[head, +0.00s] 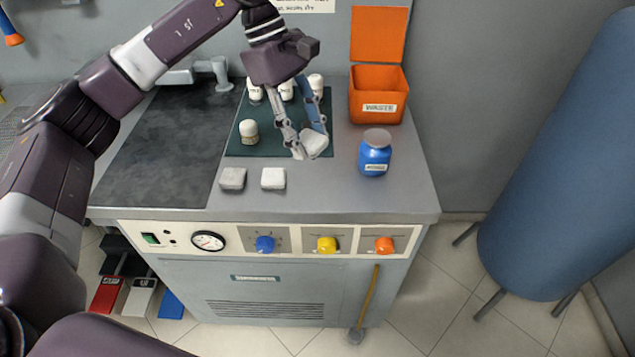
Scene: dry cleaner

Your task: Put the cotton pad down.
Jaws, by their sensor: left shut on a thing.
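My left gripper (306,153) reaches over the counter from the upper left. It is shut on a white cotton pad (315,143). The pad hangs between the fingertips near the front right edge of the dark green mat (275,142); I cannot tell whether it touches the surface. Two more pads lie on the grey counter (330,189) in front of the mat: a greyish one (233,178) and a white one (273,179). My right gripper is not in view.
Several white bottles stand at the back of the mat, and one small bottle (249,133) stands at its left. A blue jar (374,153) and an open orange waste bin (377,97) stand on the right. A dark board (165,145) covers the left side.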

